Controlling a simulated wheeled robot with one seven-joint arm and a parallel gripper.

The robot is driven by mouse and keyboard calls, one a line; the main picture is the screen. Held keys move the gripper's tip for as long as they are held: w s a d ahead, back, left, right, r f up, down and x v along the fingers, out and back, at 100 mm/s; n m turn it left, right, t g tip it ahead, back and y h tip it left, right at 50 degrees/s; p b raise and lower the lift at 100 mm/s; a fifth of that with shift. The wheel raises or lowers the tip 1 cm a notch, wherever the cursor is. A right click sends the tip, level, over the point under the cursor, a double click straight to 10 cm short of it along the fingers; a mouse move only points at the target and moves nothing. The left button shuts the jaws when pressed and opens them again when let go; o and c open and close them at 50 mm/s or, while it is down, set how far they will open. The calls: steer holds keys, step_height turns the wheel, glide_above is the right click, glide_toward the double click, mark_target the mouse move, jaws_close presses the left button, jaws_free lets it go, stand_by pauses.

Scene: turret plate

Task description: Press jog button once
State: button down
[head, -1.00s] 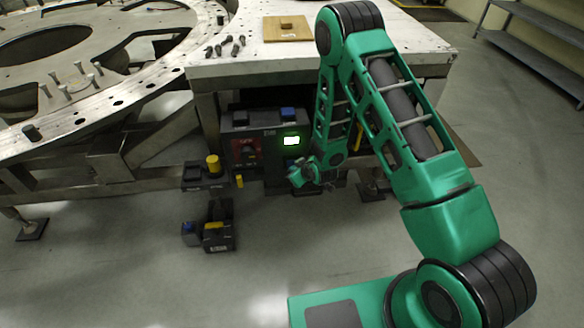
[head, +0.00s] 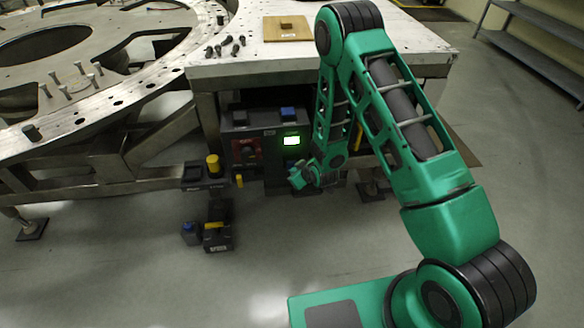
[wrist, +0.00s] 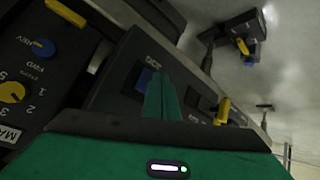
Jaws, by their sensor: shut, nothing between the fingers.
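The jog button is a blue square (wrist: 145,79) on a dark panel, beside a label that seems to read JOG in the wrist view. My gripper (wrist: 160,80) is shut, its green fingers together and empty. The fingertips overlap the right part of the blue button; I cannot tell whether they touch it.
The wrist view also shows a yellow knob (wrist: 12,92), a blue-and-yellow knob (wrist: 43,48) and a yellow post (wrist: 223,110). In the head view, a yellow-topped pedestal (head: 213,165) and a small dark box (head: 217,235) stand left. The white table (head: 370,55) overhangs the control box.

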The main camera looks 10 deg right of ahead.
steer(key=shift+s, duration=0.4)
steer(key=s, duration=0.5)
steer(key=shift+a, duration=0.1)
stand_by(0.3)
stand_by(0.6)
